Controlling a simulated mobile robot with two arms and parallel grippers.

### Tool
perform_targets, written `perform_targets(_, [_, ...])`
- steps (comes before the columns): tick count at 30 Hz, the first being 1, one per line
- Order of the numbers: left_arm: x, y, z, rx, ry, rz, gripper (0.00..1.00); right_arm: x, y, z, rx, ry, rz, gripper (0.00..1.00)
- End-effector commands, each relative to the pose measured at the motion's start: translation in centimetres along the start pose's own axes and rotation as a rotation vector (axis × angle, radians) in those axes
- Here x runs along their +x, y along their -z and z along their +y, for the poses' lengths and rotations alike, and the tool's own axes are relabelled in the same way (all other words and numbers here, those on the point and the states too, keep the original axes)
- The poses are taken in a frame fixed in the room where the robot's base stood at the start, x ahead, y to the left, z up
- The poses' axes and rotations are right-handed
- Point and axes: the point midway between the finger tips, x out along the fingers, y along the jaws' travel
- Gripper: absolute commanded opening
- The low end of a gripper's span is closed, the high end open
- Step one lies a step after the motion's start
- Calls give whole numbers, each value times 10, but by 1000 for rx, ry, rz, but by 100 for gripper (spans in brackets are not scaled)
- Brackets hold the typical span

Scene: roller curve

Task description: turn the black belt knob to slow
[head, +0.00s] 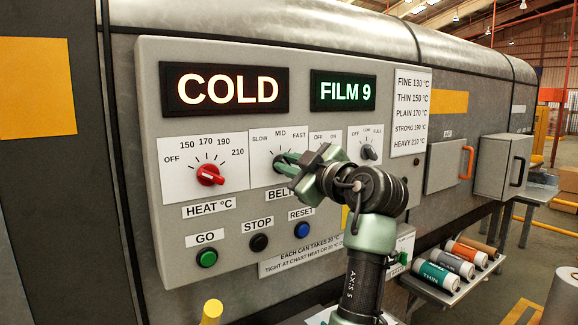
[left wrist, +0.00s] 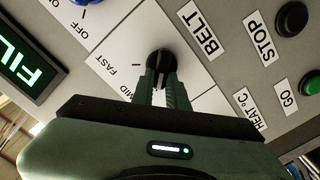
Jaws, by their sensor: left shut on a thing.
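The black belt knob (left wrist: 160,64) sits on a white dial plate marked SLOW, MID and FAST, above the BELT label. In the head view the knob (head: 279,164) is partly hidden by my left gripper (head: 287,162). In the left wrist view the two green fingers of my left gripper (left wrist: 160,86) are shut on the knob from both sides. Which mark the knob points at is hard to tell, because the fingers cover part of it. My right gripper is not in view.
Left of it is the red heat knob (head: 210,174). Below are the green GO (head: 207,258), black STOP (head: 259,242) and blue RESET (head: 302,230) buttons. Signs read COLD (head: 228,89) and FILM 9 (head: 343,91). Film rolls (head: 437,276) lie on a shelf at lower right.

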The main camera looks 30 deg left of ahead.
Motion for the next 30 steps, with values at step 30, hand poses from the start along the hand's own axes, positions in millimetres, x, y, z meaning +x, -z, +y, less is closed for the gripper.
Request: perform_targets(30, [-75, -1, -1, -3, -1, -2, 36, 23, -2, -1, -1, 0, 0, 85])
